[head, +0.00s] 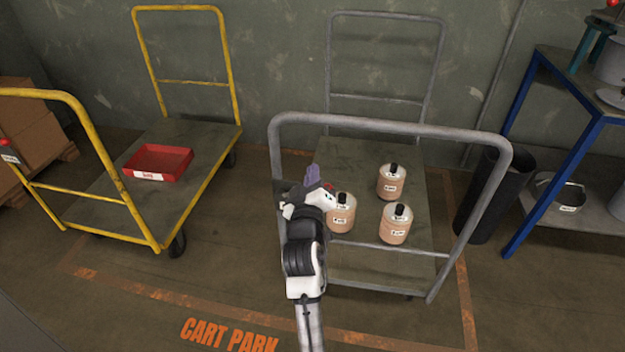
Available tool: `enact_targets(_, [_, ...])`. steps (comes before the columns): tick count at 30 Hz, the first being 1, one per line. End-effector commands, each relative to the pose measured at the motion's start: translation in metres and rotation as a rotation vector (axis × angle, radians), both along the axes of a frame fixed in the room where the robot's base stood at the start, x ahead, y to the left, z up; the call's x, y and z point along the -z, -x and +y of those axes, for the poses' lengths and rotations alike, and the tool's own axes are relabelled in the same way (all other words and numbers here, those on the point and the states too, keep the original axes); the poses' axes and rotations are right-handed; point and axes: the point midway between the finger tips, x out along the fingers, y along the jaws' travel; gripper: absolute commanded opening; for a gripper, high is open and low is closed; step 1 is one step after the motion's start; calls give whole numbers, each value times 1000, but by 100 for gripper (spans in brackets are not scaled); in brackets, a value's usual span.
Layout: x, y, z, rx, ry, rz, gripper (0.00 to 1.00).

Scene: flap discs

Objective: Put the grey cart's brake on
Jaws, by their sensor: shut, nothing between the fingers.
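The grey cart (395,126) stands in the middle, with a tall tube handle at each end and a dark deck (362,160). Three peach jars with black tops and white labels, such as this one (389,182), stand on the deck. My gripper (312,176) is shut and empty, with purple at its tip. It is in front of the cart's near handle, by the left part of the deck, and covers part of the left jar (341,213). A small red spot (328,187) shows beside the gripper; I cannot tell whether it is a brake knob. No brake lever shows clearly.
A yellow cart (190,82) with a red tray (158,162) stands on the left. A red knob (4,143) shows at its left edge. A black bin (487,205) and a blue-framed bench (525,150) are on the right. Orange floor lines mark the cart park.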

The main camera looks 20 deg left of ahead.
Motion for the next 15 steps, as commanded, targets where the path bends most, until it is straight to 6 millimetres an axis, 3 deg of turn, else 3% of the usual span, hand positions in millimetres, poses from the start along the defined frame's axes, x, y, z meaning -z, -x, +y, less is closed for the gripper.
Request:
enact_targets(1, [12,16,-5,-2,2,7,0])
enact_targets(6, [15,51,-16,-4,1,6,0])
enact_targets(15, [17,86,-27,-4,1,3,0])
